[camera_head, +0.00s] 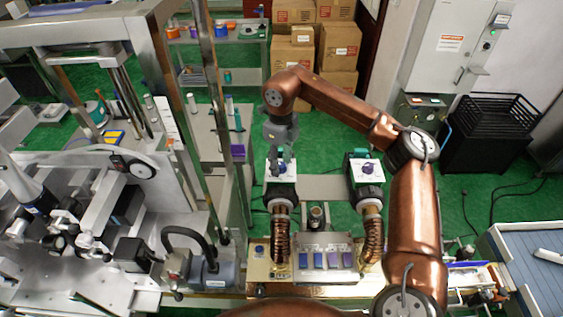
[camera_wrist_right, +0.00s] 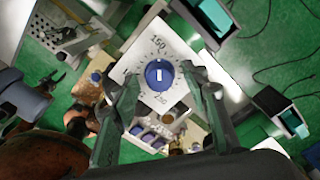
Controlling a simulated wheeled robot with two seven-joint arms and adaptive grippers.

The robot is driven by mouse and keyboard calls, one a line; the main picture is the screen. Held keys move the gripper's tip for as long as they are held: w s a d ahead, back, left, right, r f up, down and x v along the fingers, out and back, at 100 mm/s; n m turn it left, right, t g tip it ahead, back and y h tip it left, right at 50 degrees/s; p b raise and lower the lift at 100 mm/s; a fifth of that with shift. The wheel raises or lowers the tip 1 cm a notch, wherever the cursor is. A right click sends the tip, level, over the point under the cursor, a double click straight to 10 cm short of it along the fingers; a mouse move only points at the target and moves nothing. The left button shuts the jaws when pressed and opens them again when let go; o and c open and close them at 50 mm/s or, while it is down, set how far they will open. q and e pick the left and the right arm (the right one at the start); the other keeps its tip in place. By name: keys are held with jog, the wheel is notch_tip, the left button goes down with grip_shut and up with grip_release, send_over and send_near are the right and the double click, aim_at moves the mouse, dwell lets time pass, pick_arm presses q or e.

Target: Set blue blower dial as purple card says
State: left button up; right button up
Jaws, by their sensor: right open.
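The blue dial (camera_wrist_right: 160,75) sits on a white scale plate (camera_wrist_right: 172,42) in the right wrist view. It has a short white mark, roughly upright in the picture. "150" is readable above it; other numbers are partly hidden or blurred. My right gripper (camera_wrist_right: 163,80) is open, with one finger on each side of the dial; I cannot tell whether they touch it. In the head view my right gripper (camera_head: 280,158) hangs over the left blower, mostly hiding its dial. My left gripper is not visible.
A second blower with a purple dial (camera_head: 367,168) stands to the right. Ribbed copper hoses (camera_head: 373,237) run down beside the card panel (camera_head: 316,275). A metal machine frame (camera_head: 185,75) rises at the left. Cardboard boxes (camera_head: 338,45) are stacked behind, on green floor.

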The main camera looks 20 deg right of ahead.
aim_at(281, 164)
notch_tip(281, 164, up, 12)
dwell(0.5)
dwell(0.4)
